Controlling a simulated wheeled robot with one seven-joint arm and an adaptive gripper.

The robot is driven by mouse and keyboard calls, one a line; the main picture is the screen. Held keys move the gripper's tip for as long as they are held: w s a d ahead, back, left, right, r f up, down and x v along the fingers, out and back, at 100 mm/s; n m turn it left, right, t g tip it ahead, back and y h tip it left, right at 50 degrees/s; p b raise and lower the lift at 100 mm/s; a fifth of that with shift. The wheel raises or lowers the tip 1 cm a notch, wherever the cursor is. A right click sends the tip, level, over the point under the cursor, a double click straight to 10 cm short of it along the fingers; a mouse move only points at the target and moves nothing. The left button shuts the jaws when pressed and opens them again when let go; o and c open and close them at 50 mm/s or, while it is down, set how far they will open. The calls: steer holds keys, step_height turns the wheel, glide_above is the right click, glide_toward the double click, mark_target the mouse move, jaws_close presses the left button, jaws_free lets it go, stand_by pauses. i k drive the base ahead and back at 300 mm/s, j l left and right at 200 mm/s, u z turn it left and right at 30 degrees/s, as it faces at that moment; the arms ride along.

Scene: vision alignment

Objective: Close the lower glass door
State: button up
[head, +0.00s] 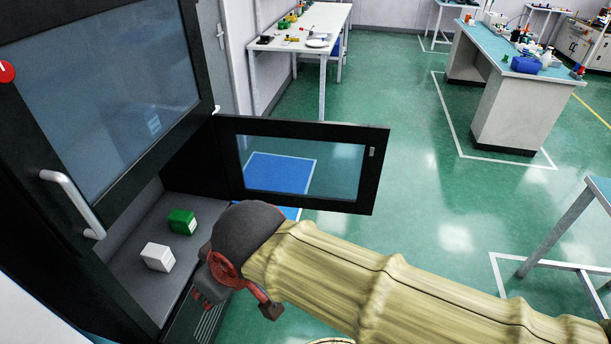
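The lower glass door (340,168) has a black frame and a clear pane. It stands swung wide open, out from the black cabinet (192,170), with a small catch at its free edge. The floor and a blue patch show through its pane. My gripper (236,302) is in front of the open lower compartment, below and nearer than the door. Its fingers look spread apart with nothing between them. It appears apart from the door, though the depth between them is hard to judge.
A green box (182,221) and a white box (158,257) sit on the lower compartment floor. The upper glass door (105,90), with a pale handle (73,204), looks shut. Green floor (425,225) lies open to the right. A white table (330,47) stands behind.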

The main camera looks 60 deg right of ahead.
mark_target(227, 126)
steer(key=k+u, duration=0.1)
steer(key=u, duration=0.75)
steer(key=k+u, duration=0.15)
steer(key=u, duration=0.3)
steer(key=k+l+u, duration=0.1)
steer(key=l, duration=0.4)
steer(key=k+l+u, duration=0.1)
steer(key=k+l, duration=0.25)
steer(key=k+l+u, duration=0.15)
steer(key=l, duration=0.35)
steer(key=k+l+u, duration=0.1)
steer(key=k+l, duration=0.55)
steer(key=l, duration=0.2)
steer(key=k+l, duration=0.3)
steer(key=l, duration=0.15)
steer(key=k+l, duration=0.3)
steer(key=l, duration=0.2)
steer(key=k+l, duration=0.3)
steer(key=l, duration=0.15)
steer(key=k+l, duration=0.3)
steer(key=l, duration=0.2)
steer(key=k+l, duration=0.35)
steer(key=k+j+u, duration=0.15)
steer(key=i+j, duration=0.05)
